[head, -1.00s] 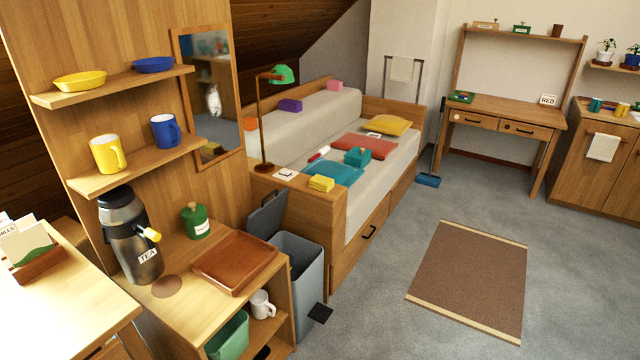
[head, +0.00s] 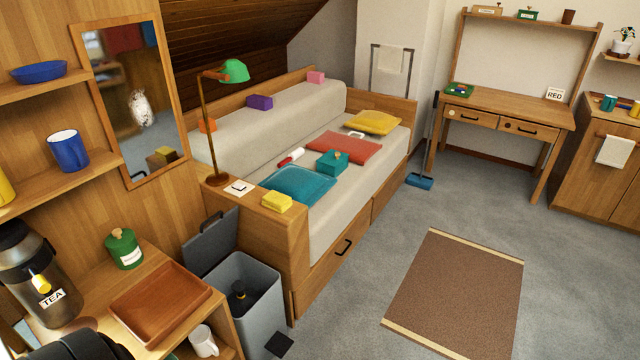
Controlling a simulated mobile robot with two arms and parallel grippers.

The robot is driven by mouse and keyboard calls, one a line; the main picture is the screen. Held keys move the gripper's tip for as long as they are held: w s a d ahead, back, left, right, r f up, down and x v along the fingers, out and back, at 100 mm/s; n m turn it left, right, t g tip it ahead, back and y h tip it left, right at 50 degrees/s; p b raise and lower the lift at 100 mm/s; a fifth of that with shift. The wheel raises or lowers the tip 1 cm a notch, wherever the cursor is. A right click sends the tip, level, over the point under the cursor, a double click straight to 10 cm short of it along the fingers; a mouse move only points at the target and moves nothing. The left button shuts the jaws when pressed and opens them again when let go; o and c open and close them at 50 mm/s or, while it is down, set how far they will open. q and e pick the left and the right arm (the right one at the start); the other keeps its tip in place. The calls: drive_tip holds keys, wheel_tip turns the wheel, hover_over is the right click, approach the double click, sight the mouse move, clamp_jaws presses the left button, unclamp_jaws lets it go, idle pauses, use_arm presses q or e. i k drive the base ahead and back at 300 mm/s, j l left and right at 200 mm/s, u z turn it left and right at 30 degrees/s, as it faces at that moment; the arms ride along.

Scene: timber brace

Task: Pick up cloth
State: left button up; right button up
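A small folded yellow cloth (head: 277,201) lies on the wooden end ledge of the daybed (head: 262,228), near its front corner. Nothing touches it from above. A white cloth (head: 391,58) hangs on a rack by the far wall, and another white cloth (head: 614,151) hangs on the front of the right cabinet. Neither of my grippers shows in the head view. A dark rounded part, perhaps of my arm, shows at the bottom left edge.
An open grey bin (head: 245,290) stands in front of the daybed's end. A green lamp (head: 235,71) and a white card (head: 240,188) are on the ledge. A shelf unit with a brown tray (head: 160,302) is at left. The floor around the brown rug (head: 460,290) is clear.

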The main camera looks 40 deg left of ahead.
sight(278, 202)
drive_tip(key=i, duration=0.65)
drive_tip(key=i+l+u, duration=0.15)
drive_tip(key=i, duration=0.5)
drive_tip(key=i+u, duration=0.45)
drive_tip(key=i+l+u, duration=0.15)
drive_tip(key=u, duration=0.25)
drive_tip(key=i+l+u, duration=0.3)
drive_tip(key=u, duration=0.15)
